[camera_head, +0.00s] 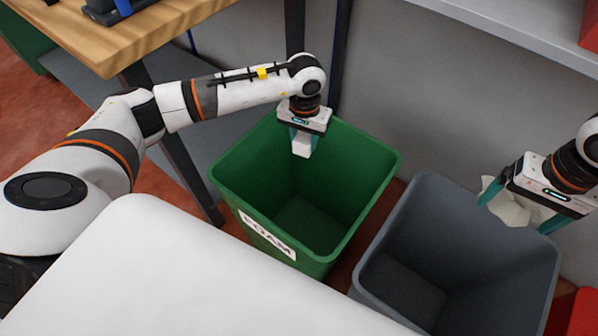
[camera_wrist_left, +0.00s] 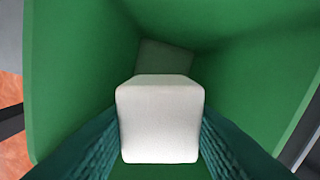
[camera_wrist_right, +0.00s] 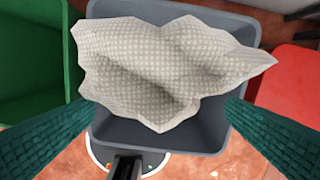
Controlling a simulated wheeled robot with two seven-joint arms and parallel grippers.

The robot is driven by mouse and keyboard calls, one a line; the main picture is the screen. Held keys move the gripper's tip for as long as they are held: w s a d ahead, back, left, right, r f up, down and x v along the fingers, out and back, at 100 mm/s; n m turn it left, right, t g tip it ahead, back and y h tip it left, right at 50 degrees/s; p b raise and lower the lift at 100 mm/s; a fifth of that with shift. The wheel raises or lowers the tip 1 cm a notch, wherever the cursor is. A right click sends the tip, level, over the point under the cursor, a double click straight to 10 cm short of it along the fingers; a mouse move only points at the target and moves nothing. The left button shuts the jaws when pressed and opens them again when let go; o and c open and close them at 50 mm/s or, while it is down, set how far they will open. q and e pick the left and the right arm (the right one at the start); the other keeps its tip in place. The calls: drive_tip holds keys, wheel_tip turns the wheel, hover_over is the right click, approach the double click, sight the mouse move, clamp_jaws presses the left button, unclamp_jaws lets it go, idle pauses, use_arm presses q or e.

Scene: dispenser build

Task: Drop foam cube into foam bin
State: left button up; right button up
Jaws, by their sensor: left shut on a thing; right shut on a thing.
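The green foam bin (camera_head: 230,176) stands on the floor with a white label reading FOAM. My left gripper (camera_head: 302,140) points down over its back part, shut on the white foam cube (camera_head: 301,146). In the left wrist view the cube (camera_wrist_left: 160,122) sits between both teal fingers, with the bin's green walls (camera_wrist_left: 70,60) around it. My right gripper (camera_head: 520,208) is over the grey bin, shut on a pale crumpled, dotted sheet (camera_head: 510,205). The sheet also shows in the right wrist view (camera_wrist_right: 160,70).
The grey bin (camera_head: 456,318) stands right of the green bin, under my right gripper. A red bin (camera_wrist_right: 290,85) is further right. A wooden table (camera_head: 130,30) is at the upper left, and a grey shelf (camera_head: 520,30) at the upper right.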

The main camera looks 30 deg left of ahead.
use_arm(q)
drive_tip(key=shift+f+b, duration=1.35)
drive_tip(key=shift+f, duration=1.45)
use_arm(e)
drive_tip(key=shift+f, duration=1.5)
use_arm(q)
drive_tip(key=o, duration=1)
wheel_tip(320, 180, up, 12)
drive_tip(key=shift+r+p, duration=0.1)
drive_tip(key=shift+p, duration=0.75)
use_arm(e)
drive_tip(key=shift+r, duration=0.9)
use_arm(q)
drive_tip(key=shift+s, duration=0.15)
use_arm(e)
drive_tip(key=shift+s, duration=0.1)
